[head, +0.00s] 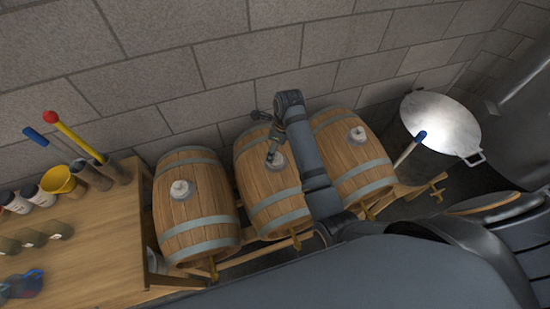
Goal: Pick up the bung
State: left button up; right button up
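Three wooden barrels lie side by side on a rack, each with a pale round bung area on top. The left bung (181,189) and the right bung (357,134) are uncovered. My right gripper (271,157) points down at the top of the middle barrel (266,187). Its fingertips are at the pale bung (279,163) there and partly cover it. The gripper is small in the picture, so I cannot tell whether it is open or shut, or whether it touches the bung. My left gripper is not in view.
A wooden table (100,235) at the left holds a yellow bucket (58,180), jars and tools. A large lidded metal pot (440,120) stands right of the barrels. A stone wall (200,80) rises close behind them.

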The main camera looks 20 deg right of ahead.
jog(key=shift+f+p, duration=0.9)
notch_tip(320, 180, down, 2)
jog(key=shift+s+a+f, duration=0.1)
jog(key=shift+a+f, duration=0.05)
jog(key=shift+f, duration=0.45)
jog(key=c, duration=1.2)
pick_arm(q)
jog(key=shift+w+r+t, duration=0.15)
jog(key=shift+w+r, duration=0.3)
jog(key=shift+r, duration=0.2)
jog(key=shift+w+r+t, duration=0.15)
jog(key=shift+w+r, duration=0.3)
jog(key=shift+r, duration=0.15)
pick_arm(e)
jog(key=shift+c, duration=0.2)
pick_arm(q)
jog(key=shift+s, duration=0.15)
pick_arm(e)
jog(key=shift+r, duration=0.2)
